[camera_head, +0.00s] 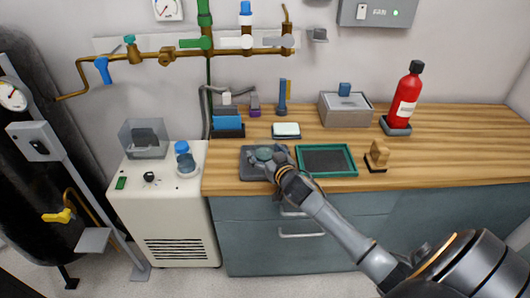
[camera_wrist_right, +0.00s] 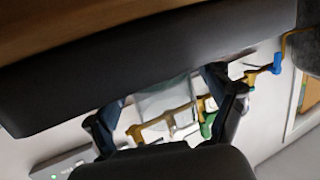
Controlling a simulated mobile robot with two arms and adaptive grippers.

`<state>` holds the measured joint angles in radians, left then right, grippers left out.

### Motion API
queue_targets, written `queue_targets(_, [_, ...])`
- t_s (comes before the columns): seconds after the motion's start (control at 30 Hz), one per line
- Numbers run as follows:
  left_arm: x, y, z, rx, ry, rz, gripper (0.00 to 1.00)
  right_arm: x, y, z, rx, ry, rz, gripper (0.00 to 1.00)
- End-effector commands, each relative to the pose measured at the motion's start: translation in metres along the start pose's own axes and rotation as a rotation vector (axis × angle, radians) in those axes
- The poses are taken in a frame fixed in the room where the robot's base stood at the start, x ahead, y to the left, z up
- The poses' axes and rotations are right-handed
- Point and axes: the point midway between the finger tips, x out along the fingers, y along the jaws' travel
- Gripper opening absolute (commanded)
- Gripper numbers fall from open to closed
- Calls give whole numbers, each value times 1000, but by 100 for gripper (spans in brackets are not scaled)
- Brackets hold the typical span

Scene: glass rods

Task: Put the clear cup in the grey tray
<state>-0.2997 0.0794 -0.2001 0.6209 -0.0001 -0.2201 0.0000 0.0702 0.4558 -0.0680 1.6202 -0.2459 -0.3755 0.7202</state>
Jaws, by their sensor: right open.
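The grey tray (camera_head: 247,171) lies near the front edge of the wooden counter, towards its left end. The clear cup (camera_head: 264,152) appears to stand in it, seen from above as a pale teal round shape. In the right wrist view, which is upside down, the see-through cup (camera_wrist_right: 168,100) stands against the dark tray (camera_wrist_right: 60,85), between my fingers. My right gripper (camera_head: 275,160) is open around the cup at the tray; whether a finger touches it I cannot tell. Its wrist hides part of the tray's right side. My left gripper is out of view.
A green-rimmed dark tray (camera_head: 327,174) lies just right of the grey tray. A wooden piece on a stand (camera_head: 378,153), a grey box (camera_head: 345,112) and a red extinguisher (camera_head: 405,98) stand farther right. A white block (camera_head: 286,130) and blue holder (camera_head: 228,124) are behind. The counter's far right is clear.

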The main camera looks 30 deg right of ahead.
Motion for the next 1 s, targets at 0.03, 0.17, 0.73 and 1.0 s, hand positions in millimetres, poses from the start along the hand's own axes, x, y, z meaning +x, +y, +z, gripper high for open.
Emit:
queue_targets(0.03, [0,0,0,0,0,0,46,0,0,0,0,0,0,82])
queue_targets(0.17, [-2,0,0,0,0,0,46,-2,0,-4,-1,0,0,82])
queue_targets(0.73, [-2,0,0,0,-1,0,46,-101,0,-2,1,-2,0,82])
queue_targets(1.0, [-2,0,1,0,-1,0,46,-120,0,-3,-1,1,1,82])
